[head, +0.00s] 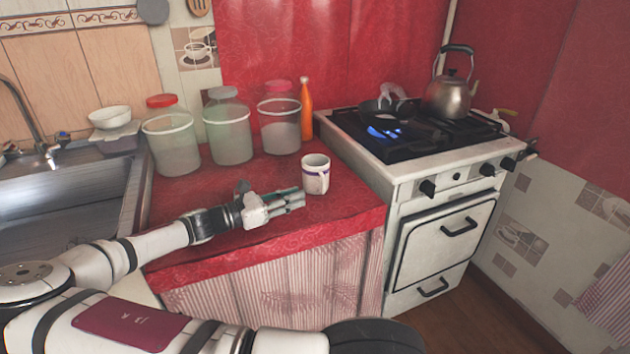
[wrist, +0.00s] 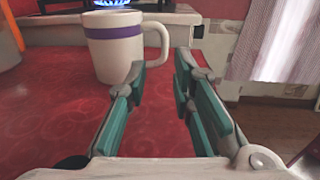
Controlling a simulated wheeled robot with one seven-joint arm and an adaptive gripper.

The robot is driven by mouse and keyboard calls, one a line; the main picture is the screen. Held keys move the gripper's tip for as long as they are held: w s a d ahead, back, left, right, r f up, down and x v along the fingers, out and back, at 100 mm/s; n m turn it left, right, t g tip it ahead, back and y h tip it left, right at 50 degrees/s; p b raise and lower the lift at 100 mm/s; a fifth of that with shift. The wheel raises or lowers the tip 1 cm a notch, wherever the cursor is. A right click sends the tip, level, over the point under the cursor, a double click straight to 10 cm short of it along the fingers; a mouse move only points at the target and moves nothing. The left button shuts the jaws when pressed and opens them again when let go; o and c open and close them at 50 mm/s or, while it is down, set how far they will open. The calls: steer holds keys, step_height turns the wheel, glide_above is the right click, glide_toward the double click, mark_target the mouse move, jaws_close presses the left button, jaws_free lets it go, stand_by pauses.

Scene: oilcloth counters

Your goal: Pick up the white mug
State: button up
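The white mug (head: 315,176) with a purple band stands upright on the red oilcloth counter (head: 230,187), near its right end. It also shows in the wrist view (wrist: 113,52), with its handle to the right. My gripper (head: 303,199) is low over the counter, just in front of the mug. In the wrist view the teal-padded fingers (wrist: 160,82) are apart with nothing between them. The left fingertip overlaps the lower right of the mug in that view; I cannot tell whether it touches.
Several lidded jars (head: 228,130) and an orange bottle (head: 306,108) stand behind the mug. The stove (head: 412,160) adjoins the counter on the right, with a lit blue burner (head: 383,132) and a kettle (head: 448,97). A sink (head: 65,195) is at the left.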

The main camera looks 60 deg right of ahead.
mark_target(318, 178)
steer(key=shift+b+x, duration=0.3)
steer(key=shift+x, duration=3.25)
steer(key=shift+r, duration=0.1)
jaws_close()
